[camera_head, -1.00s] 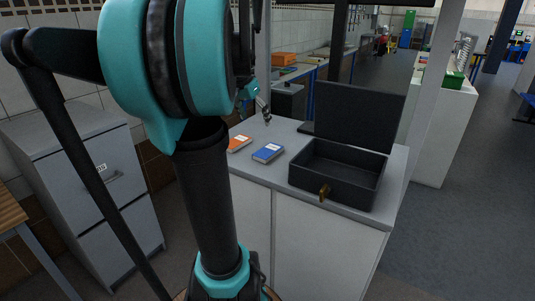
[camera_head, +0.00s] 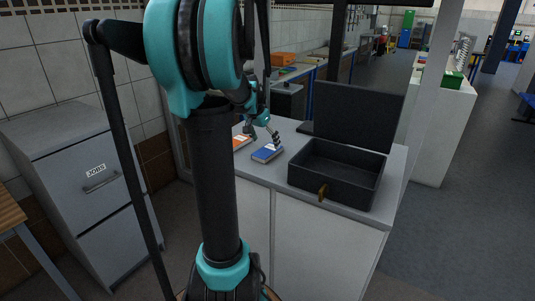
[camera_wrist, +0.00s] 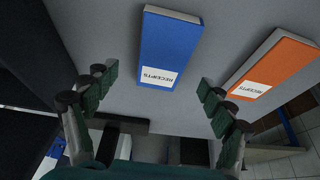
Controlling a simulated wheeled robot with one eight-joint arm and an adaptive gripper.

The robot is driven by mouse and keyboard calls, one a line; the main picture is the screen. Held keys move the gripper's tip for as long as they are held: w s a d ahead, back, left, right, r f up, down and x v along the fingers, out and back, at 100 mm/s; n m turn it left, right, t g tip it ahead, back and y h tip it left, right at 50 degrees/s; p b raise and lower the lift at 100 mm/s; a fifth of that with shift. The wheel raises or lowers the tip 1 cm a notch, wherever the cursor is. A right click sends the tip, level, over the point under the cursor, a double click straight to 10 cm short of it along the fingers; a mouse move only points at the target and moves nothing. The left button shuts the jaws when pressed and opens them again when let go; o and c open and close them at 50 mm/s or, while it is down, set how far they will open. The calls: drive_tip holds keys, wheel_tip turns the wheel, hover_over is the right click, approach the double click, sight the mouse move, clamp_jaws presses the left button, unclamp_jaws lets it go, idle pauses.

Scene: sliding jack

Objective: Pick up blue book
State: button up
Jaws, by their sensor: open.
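The blue book (camera_head: 266,154) lies flat on the light grey cabinet top, left of the black box. In the wrist view the blue book (camera_wrist: 170,42) shows its white "RECEIPTS" label, at the upper middle. My gripper (camera_wrist: 156,90) is open and empty in the wrist view, its fingers apart on either side of the book's near end. In the head view my gripper (camera_head: 264,136) is just above the book, partly behind my arm. I cannot tell the exact height gap.
An orange book (camera_head: 241,142) with a "RECEIPTS" label lies left of the blue one; it also shows in the wrist view (camera_wrist: 275,65). An open black box (camera_head: 337,174) with a raised lid stands on the right of the cabinet top (camera_head: 262,174). A grey drawer cabinet (camera_head: 85,170) stands left.

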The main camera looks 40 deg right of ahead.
sight(268, 150)
drive_tip(key=x, duration=0.4)
drive_tip(key=shift+w+a+f, duration=0.1)
drive_tip(key=shift+w+f, duration=0.05)
drive_tip(key=shift+f, duration=0.05)
drive_tip(key=c, duration=1.3)
drive_tip(key=shift+r, duration=0.1)
